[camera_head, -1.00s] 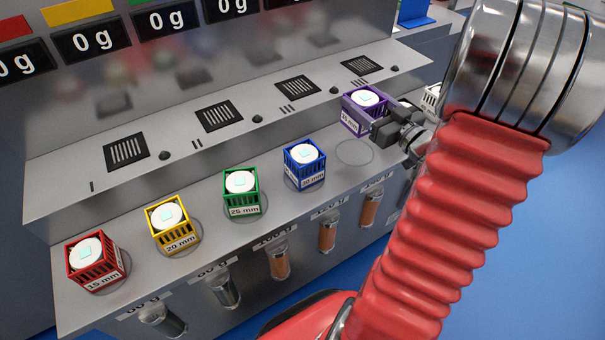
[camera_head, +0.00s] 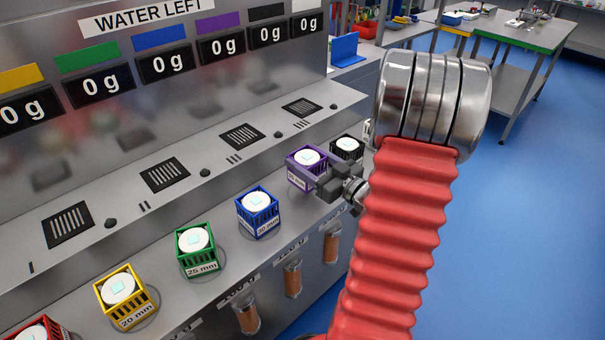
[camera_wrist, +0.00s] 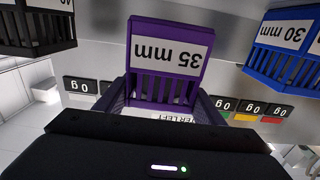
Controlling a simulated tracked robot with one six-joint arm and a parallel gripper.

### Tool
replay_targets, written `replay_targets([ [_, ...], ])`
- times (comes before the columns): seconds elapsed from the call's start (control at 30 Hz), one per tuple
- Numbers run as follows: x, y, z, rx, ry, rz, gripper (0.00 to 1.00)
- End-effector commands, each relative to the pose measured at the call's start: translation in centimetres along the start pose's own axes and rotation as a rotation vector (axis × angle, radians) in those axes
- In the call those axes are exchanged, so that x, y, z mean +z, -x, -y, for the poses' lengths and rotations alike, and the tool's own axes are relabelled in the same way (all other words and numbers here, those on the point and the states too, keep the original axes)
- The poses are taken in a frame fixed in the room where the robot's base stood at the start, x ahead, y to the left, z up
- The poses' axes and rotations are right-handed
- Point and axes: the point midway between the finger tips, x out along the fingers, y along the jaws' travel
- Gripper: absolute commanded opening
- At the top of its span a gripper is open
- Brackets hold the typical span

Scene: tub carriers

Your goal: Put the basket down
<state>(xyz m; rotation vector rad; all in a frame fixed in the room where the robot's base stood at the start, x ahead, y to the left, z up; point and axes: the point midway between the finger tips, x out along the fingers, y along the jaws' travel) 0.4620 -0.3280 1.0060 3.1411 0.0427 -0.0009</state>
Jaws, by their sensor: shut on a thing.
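The purple basket (camera_head: 304,178), labelled 35 mm with a white round tub in it, is at the far part of the basket row on the grey bench ledge. My gripper (camera_head: 322,180) is shut on it from the front right. In the wrist view the purple basket (camera_wrist: 168,75) fills the upper middle, its label upside down, between my fingers. The basket looks upright. Its underside and the ledge directly below are hidden by my gripper, so I cannot tell whether it touches the ledge.
The blue basket (camera_head: 258,220) stands to its left and a black basket (camera_head: 346,152) close behind to its right. Green (camera_head: 197,256), yellow (camera_head: 127,302) and red (camera_head: 35,330) baskets stand further along the ledge. Displays above read 0 g.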

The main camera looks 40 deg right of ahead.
Motion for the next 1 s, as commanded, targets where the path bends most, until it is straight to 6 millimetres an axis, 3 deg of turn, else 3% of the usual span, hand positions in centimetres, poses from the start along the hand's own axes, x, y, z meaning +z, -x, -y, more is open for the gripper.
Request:
replay_targets([
  [0.37,0.1,-0.1,0.0,-0.001,0.001,-0.002,0.2],
  [0.8,3.9,-0.1,0.1,-0.002,-0.001,-0.002,0.2],
  [1.0,4.1,-0.1,0.1,-0.002,0.002,-0.003,0.2],
])
